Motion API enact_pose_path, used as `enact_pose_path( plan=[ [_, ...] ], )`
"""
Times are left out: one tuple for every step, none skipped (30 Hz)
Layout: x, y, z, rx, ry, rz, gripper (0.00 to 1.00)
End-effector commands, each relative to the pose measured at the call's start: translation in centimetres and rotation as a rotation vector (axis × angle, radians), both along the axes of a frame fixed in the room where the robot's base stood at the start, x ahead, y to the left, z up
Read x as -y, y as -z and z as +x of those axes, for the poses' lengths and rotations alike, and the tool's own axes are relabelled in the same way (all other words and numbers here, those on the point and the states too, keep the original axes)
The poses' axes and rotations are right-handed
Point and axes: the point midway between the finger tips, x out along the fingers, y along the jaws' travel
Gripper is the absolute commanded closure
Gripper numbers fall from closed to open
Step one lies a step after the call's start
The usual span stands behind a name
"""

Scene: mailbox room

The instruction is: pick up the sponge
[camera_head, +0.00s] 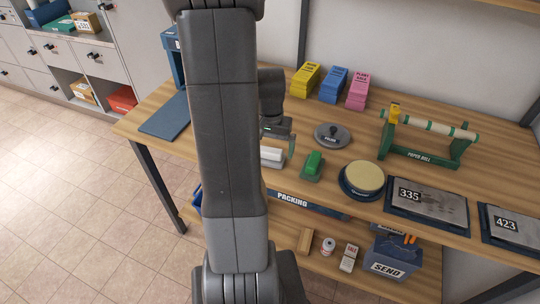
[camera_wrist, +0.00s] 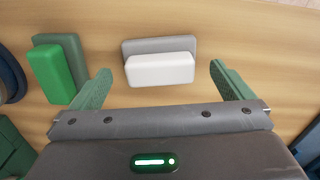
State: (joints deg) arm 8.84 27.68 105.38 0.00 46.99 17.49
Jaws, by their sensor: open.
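My gripper (camera_wrist: 160,72) is open and empty, its two green fingers spread wide. Between and just beyond the fingertips in the wrist view is a white block (camera_wrist: 160,70) on a grey base (camera_wrist: 160,46); the gap in height is hard to judge. The white block also shows in the head view (camera_head: 271,156), partly behind my arm. A green block (camera_wrist: 52,74) on a darker green base lies left of the left finger, and in the head view (camera_head: 314,160) right of the gripper. A round yellow pad (camera_head: 364,176) sits in a dark blue dish. I cannot tell which is the sponge.
On the wooden table (camera_head: 440,200) are a round grey stand (camera_head: 332,135), a green paper-roll holder (camera_head: 424,142), yellow, blue and pink stacks (camera_head: 333,85), and slabs marked 335 (camera_head: 425,205) and 423. A lower shelf holds a SEND bin (camera_head: 395,258). My arm hides part of the table.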

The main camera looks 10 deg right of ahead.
Motion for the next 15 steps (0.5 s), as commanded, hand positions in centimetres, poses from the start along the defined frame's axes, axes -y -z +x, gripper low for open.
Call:
enact_pose_path(
  plan=[
    [0.0, 0.7, 0.0, -0.003, 0.0, 0.0, 0.0],
    [0.0, 1.1, -0.1, -0.004, 0.0, 0.001, 0.0],
    [0.0, 1.4, 0.0, -0.002, 0.0, 0.0, 0.0],
    [0.0, 1.6, 0.0, -0.001, 0.0, 0.0, 0.0],
    [0.0, 1.8, 0.0, -0.001, 0.0, 0.0, 0.0],
    [0.0, 2.0, 0.0, -0.001, 0.0, 0.0, 0.0],
    [0.0, 2.0, 0.0, 0.0, 0.0, 0.0, 0.0],
    [0.0, 2.1, 0.0, 0.0, 0.0, 0.0, 0.0],
    [0.0, 2.1, 0.0, 0.001, 0.0, 0.0, 0.0],
    [0.0, 2.1, 0.0, 0.001, 0.0, 0.0, 0.0],
    [0.0, 2.1, 0.0, 0.001, 0.0, 0.0, 0.0],
    [0.0, 2.1, 0.0, 0.001, 0.0, 0.0, 0.0],
    [0.0, 2.1, 0.0, 0.001, 0.0, 0.0, 0.0],
    [0.0, 2.1, 0.0, 0.001, 0.0, 0.0, 0.04],
    [0.0, 2.1, 0.0, 0.001, 0.0, 0.0, 0.12]
  ],
)
